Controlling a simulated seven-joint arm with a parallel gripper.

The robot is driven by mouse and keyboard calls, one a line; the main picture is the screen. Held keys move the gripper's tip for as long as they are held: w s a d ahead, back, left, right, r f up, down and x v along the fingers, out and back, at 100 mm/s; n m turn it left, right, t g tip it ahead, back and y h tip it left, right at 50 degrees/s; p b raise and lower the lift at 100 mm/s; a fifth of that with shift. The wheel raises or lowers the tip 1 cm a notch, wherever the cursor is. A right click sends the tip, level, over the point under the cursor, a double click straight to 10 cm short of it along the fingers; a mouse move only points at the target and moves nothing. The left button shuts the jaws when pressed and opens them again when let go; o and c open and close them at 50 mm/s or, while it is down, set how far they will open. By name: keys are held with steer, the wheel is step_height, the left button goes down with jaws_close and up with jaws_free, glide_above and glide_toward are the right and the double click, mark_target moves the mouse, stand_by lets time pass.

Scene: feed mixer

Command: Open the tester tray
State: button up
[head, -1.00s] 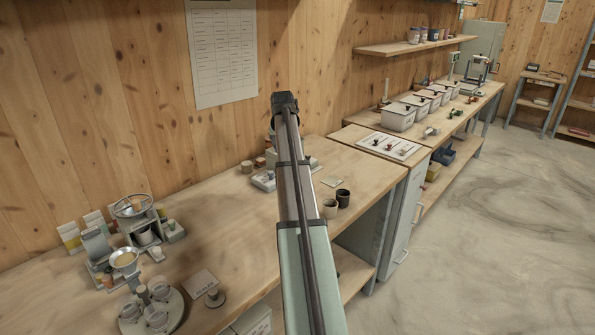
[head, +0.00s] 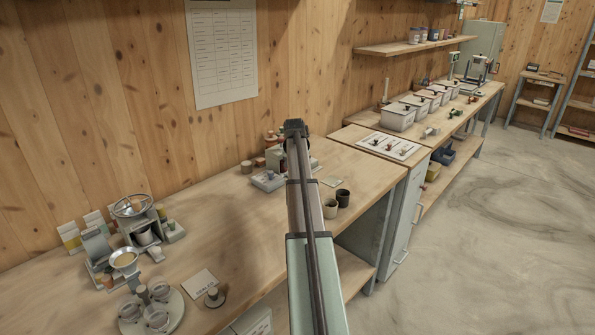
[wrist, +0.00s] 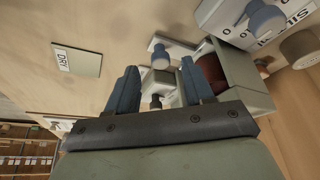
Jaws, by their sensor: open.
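A small grey-white device, which I take to be the tester, stands on the bench against the wall. In the head view its low front part (head: 267,181) shows left of my arm, and my arm hides much of the rest. In the wrist view a grey housing (wrist: 240,80) with a dark red part lies right of my fingers. A small piece with a dark knob (wrist: 155,101) shows between the fingers; I cannot tell whether it is the tray. My gripper (wrist: 158,85) is open and empty, above the bench, with no clear contact.
A card marked DRY (wrist: 77,61) lies on the bench beside the device. Two dark cups (head: 337,204) stand right of my arm. A mixer-like stand (head: 137,222) and a round jar tray (head: 178,310) are at the left.

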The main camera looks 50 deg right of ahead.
steer(key=shift+x, duration=1.3)
steer(key=shift+c, duration=0.5)
jaws_close()
